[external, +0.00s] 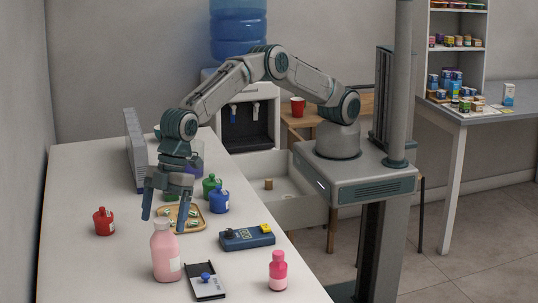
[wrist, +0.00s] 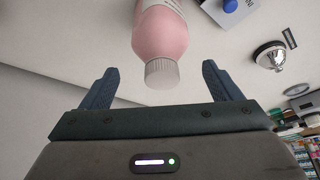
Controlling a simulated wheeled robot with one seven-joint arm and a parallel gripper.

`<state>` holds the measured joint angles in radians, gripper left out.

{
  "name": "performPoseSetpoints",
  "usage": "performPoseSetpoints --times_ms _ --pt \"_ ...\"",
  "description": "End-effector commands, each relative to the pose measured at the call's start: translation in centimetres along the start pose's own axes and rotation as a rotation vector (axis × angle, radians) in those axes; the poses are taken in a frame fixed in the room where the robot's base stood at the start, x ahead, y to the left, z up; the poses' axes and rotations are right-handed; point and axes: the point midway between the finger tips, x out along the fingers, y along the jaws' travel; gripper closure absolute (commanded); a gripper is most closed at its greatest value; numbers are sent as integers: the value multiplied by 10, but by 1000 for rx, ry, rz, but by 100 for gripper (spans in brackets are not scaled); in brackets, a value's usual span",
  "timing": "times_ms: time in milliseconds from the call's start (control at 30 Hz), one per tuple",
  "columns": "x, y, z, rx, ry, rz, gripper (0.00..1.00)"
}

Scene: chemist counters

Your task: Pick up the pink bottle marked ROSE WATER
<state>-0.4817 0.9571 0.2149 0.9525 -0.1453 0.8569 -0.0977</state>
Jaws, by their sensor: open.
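A large pale pink bottle (external: 166,255) with a light cap stands upright near the front left of the white counter. Its label is too small to read in the external view. The same bottle shows in the wrist view (wrist: 160,35), its ribbed cap toward me between the finger lines and its label cut off at the top. A smaller hot pink bottle (external: 278,272) stands at the front right; its label is also unreadable. My gripper (external: 165,213) is open and empty, just behind the pale bottle in the picture. Its fingers also show in the wrist view (wrist: 160,68), apart from the bottle.
A black-and-white tray with a blue knob (external: 206,281) lies right of the pale bottle. A blue device (external: 247,238), a blue bottle (external: 219,202), a green bottle (external: 210,185), a wooden tray (external: 196,222) and a red bottle (external: 104,223) stand around. The front left counter is clear.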

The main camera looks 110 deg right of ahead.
Motion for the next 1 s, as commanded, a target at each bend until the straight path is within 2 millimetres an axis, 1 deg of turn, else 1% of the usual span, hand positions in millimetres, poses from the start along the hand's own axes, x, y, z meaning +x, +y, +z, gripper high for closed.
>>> performPoseSetpoints --times_ms 33,200,267,400,600,667,700,767,800,867,900,1000 --pt "8 -1 -1 0 -2 -1 16" --pt "30 -2 -3 0 -1 0 16" --pt "35 -2 -3 0 -1 0 16" --pt "40 -2 -4 0 1 1 16" --pt "40 -2 -3 0 0 1 16" --pt "40 -2 -3 0 0 1 32" --pt "40 -2 -3 0 0 0 44" --pt "40 -2 -3 0 0 0 60" --pt "40 -2 -3 0 0 0 71" --pt "40 -2 -3 0 -1 0 88" --pt "41 -2 -2 0 -3 0 99" --pt "42 -2 -1 0 -6 0 100"
